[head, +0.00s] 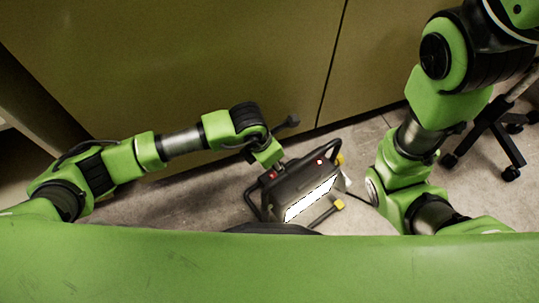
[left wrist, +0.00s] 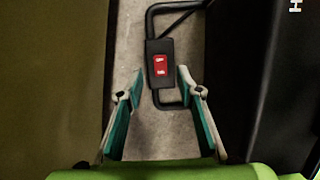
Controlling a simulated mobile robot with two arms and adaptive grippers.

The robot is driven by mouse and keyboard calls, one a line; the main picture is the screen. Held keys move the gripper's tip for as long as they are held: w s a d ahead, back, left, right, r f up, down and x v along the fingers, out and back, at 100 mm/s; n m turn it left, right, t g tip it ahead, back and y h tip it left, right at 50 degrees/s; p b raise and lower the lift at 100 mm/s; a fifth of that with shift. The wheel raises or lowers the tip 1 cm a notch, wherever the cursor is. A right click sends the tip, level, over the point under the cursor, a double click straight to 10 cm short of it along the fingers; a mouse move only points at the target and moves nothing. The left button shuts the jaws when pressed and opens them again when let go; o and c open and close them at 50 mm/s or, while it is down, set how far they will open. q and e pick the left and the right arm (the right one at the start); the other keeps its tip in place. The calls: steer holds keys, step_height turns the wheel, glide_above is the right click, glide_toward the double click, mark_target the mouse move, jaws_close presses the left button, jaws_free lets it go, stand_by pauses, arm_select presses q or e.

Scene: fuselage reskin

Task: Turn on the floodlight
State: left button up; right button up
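The floodlight (head: 303,190) stands on the floor in front of the cabinets in the head view. It has a black housing, and its front panel shows bright white. A red switch (left wrist: 160,65) on a black box sits on its tubular frame in the left wrist view. My left gripper (left wrist: 158,78) is open, with its two teal-lined fingers apart on either side of the switch box and a little short of it. Nothing is between the fingertips but the view of the box and floor. My right gripper is out of view; only the right arm shows.
Tan cabinet doors (head: 180,70) stand close behind the floodlight. A wheeled black stool or chair base (head: 492,135) is at the right. A dark cable runs from the floodlight towards the right. Grey concrete floor (head: 365,220) is clear between the floodlight and my right arm.

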arm_select(q)
steer(key=v, duration=0.5)
steer(key=shift+a+r, duration=0.1)
steer(key=shift+r, duration=0.25)
